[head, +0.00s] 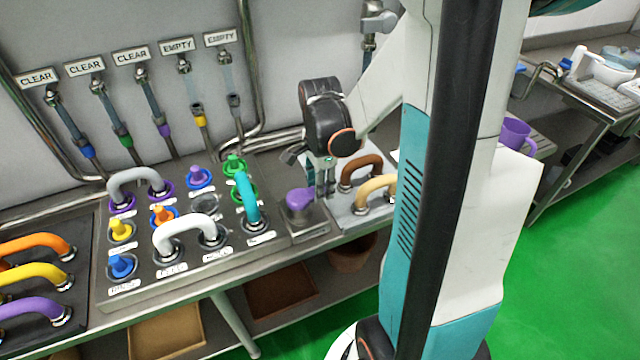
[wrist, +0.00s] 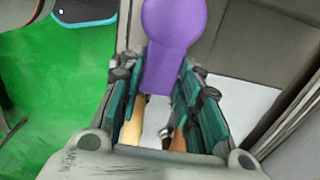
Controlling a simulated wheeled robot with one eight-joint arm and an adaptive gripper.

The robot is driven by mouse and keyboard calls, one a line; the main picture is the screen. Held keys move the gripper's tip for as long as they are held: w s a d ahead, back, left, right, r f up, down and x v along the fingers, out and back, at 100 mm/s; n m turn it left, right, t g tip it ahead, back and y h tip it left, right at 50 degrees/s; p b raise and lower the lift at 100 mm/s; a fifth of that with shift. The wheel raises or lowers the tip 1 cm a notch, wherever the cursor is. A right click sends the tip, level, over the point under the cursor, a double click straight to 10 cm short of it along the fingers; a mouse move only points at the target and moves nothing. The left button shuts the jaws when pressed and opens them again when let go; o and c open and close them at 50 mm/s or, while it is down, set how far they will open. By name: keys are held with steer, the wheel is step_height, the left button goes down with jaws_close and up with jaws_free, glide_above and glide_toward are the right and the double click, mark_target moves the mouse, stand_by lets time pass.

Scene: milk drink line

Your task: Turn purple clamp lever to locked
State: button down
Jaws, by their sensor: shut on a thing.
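The purple clamp lever (head: 299,198) sits on a small grey metal block on the bench, right of the panel of pipe ports. My gripper (head: 325,187) points down at the lever's right end. In the wrist view the lever (wrist: 174,38) has a wide rounded head and a narrower tail. The tail lies between the two teal finger pads of my gripper (wrist: 160,75), which is shut on it. I cannot read any locked or unlocked mark on the block.
A panel (head: 205,207) left of the block holds coloured caps and hoses, including a teal hose (head: 248,200) close by. Brown (head: 362,169) and tan (head: 377,187) hoses stand on a tray just right of my gripper. Pipes labelled CLEAR and EMPTY line the wall behind.

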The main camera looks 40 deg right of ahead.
steer(key=c, duration=1.2)
jaws_free()
steer(key=shift+o, duration=0.2)
steer(key=shift+r, duration=3.75)
